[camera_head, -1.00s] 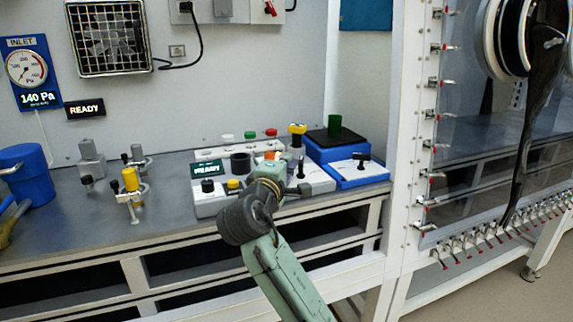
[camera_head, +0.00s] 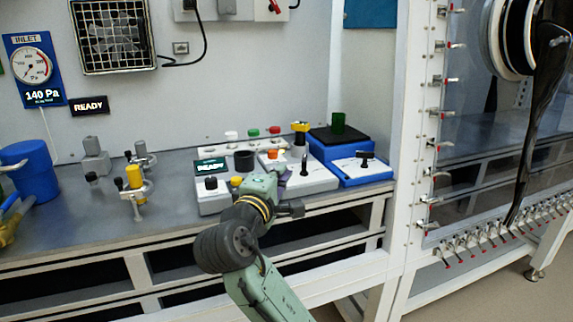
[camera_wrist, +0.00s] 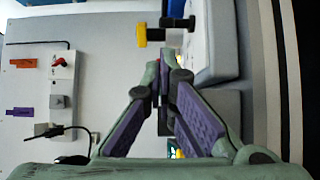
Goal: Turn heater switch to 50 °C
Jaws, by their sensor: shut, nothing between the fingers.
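A blue box (camera_head: 340,150) at the right end of the bench bears a black plate with a green cup (camera_head: 338,123). A black T-shaped knob (camera_head: 365,157) stands on its white front panel; no temperature marks are readable, and I cannot tell for certain that this is the heater switch. My gripper (camera_head: 284,174) is left of this box, over the front of the white panel unit, apart from the knob. In the wrist view my gripper (camera_wrist: 164,62) is shut and empty, and a black knob (camera_wrist: 180,22) and a yellow one (camera_wrist: 142,35) show beyond the fingertips.
Valves (camera_head: 133,185) and a blue container (camera_head: 30,172) stand left. A white frame post (camera_head: 408,130) borders the right.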

